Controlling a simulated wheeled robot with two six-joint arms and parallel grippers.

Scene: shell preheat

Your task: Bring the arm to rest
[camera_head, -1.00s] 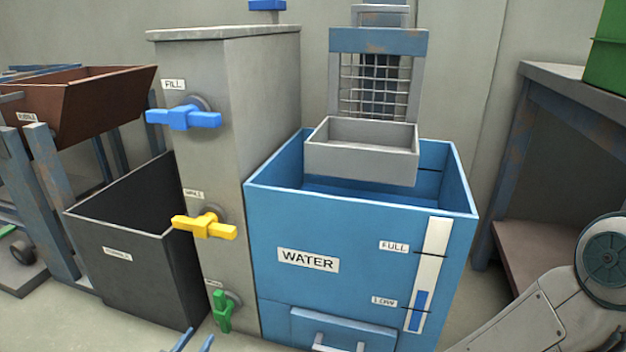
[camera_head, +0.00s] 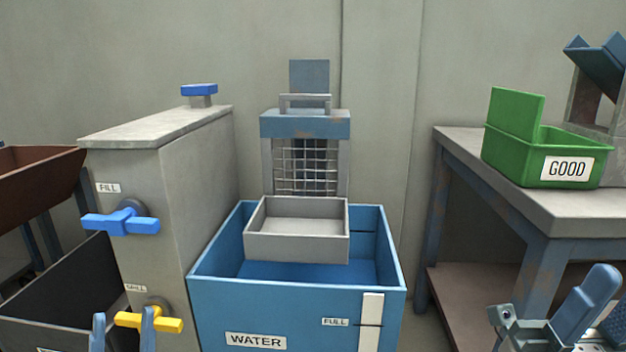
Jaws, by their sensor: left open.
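My left gripper (camera_head: 123,330) shows at the bottom left as two slim blue-grey fingers, spread apart and empty. The right finger overlaps the yellow valve handle (camera_head: 170,325) in the picture; I cannot tell whether it touches it. The rest of the left arm is below the frame. Part of my right arm (camera_head: 530,330) shows at the lower right, with a rounded blue piece sticking up. The bottom edge cuts it off, and I cannot make out its jaws.
A grey column (camera_head: 190,165) carries a blue FILL handle (camera_head: 122,222). The blue WATER tank (camera_head: 290,310) holds a grey tray (camera_head: 295,245) below a wire grid (camera_head: 305,168). A green GOOD bin (camera_head: 515,160) sits on the right bench (camera_head: 460,170). Dark and brown bins stand left.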

